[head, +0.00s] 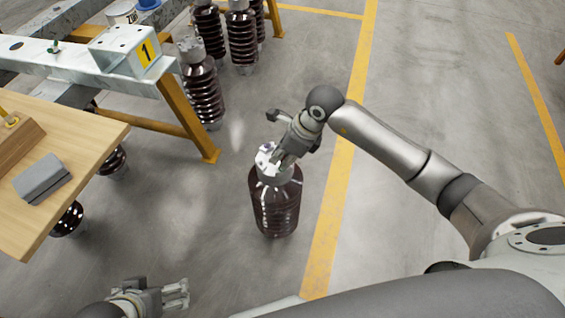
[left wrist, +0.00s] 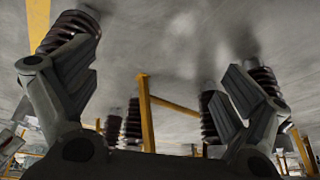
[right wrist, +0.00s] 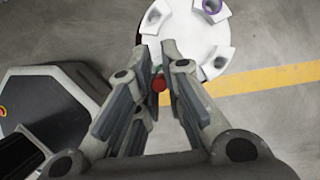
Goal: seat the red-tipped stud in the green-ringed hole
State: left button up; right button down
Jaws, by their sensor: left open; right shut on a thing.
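The red-tipped stud (right wrist: 160,84) is between the fingers of my right gripper (right wrist: 162,75), its red end facing the wrist camera. A small green patch (right wrist: 157,68) shows just beyond the stud, at the white flange; it may be part of the green ring, but the hole is mostly hidden. The white flange (right wrist: 187,40) tops a dark brown ribbed insulator (head: 275,205) standing on the floor. In the head view my right gripper (head: 279,158) is over the flange; I cannot tell whether the stud is in the hole. My left gripper (head: 178,293) is open and empty, low at the left.
A purple-ringed hole (right wrist: 212,5) is on another part of the flange. A steel beam frame (head: 80,60) with yellow legs and a wooden table (head: 75,150) with a grey block (head: 42,180) stand at left. More insulators (head: 203,90) stand behind. Floor at right is clear.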

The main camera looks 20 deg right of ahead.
pick_arm(q)
jog(key=w+t, duration=0.1)
jog(key=w+d+r+t, duration=0.1)
jog(key=w, duration=0.3)
jog(key=shift+w+d+r+t+h+b, duration=0.1)
jog(key=shift+d+r+t+h+b, duration=0.2)
jog(key=shift+r+t+h, duration=0.1)
pick_arm(e)
jog(key=shift+f, duration=0.65)
pick_arm(q)
jog(key=shift+w, duration=0.1)
pick_arm(e)
jog(key=shift+f, duration=0.15)
jog(key=c, duration=1.5)
grip_release()
jog(key=shift+c, duration=0.2)
pick_arm(q)
jog(key=shift+w+d+r, duration=0.15)
jog(key=shift+w, duration=0.05)
jog(key=shift+s, duration=0.1)
